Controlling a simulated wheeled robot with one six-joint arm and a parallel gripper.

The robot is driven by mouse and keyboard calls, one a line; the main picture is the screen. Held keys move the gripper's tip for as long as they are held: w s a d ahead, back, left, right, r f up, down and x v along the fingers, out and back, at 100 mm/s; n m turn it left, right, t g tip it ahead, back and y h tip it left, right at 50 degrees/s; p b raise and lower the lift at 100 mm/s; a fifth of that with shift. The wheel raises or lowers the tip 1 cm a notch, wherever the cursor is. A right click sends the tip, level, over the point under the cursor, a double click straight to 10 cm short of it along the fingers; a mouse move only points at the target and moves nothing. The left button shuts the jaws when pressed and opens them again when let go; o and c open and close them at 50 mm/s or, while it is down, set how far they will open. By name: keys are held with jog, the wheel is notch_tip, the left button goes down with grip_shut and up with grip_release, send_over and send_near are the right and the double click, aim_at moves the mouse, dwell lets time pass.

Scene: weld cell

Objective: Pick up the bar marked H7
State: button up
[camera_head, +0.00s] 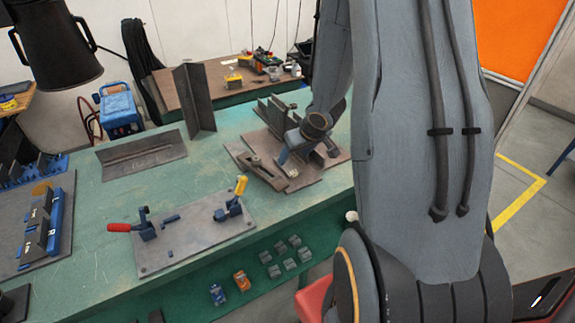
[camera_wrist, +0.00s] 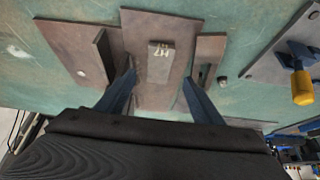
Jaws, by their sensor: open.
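The bar marked H7 (camera_wrist: 160,62) shows in the wrist view as a grey-brown piece with pale lettering on its near-facing surface. It lies against a larger brown steel plate (camera_wrist: 135,30). My gripper (camera_wrist: 160,77) is open, with one blue-grey finger to the left and one to the right of the bar. The bar's lower end lies between the fingertips, and no contact is visible. In the head view my gripper (camera_head: 307,153) is over the steel fixture (camera_head: 240,155) at the table's right end; I cannot make out the H7 marking there.
Upright plates (camera_head: 272,112) stand just behind my gripper. A clamp plate (camera_head: 190,240) with red and yellow handles lies on the green table (camera_head: 95,215). A tall angle piece (camera_head: 195,95) stands farther back. The table's middle left is partly clear.

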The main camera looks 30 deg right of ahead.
aim_at(288, 165)
jog(key=shift+x, duration=3.75)
jog(key=shift+w+d+r, duration=0.15)
grip_shut()
